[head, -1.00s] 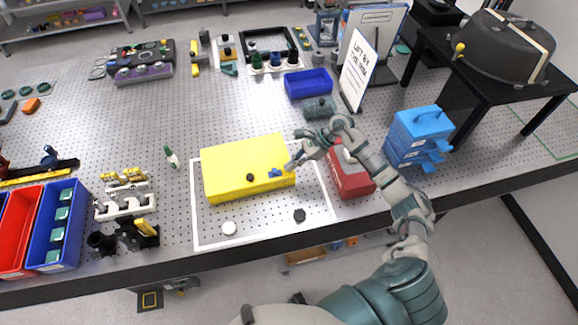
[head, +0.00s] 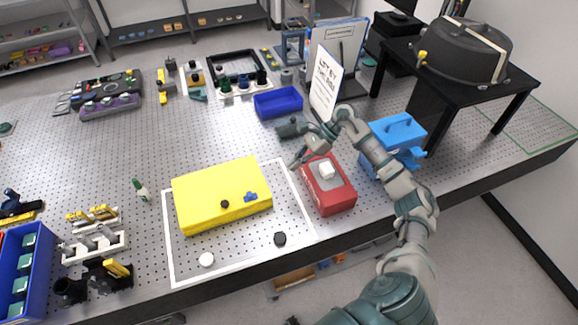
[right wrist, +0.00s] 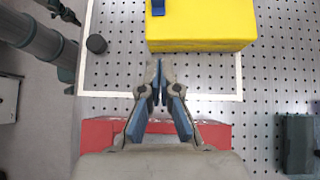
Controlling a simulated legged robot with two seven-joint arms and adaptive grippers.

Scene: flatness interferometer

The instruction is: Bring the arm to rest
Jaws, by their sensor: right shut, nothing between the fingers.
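My right arm (head: 378,165) reaches in from the lower right in the head view. Its right gripper (head: 294,163) is over the table between the yellow box (head: 222,208) and the red box (head: 328,190). In the right wrist view the gripper (right wrist: 157,68) is shut and empty. Its fingertips meet above the perforated table, just below the yellow box (right wrist: 200,42), with the red box (right wrist: 85,138) partly hidden under the gripper. My left gripper is not in view.
A blue drawer unit (head: 398,140) stands right of my arm. A leaning sign (head: 325,85) and a blue tray (head: 278,102) are behind it. The table's left middle is mostly clear.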

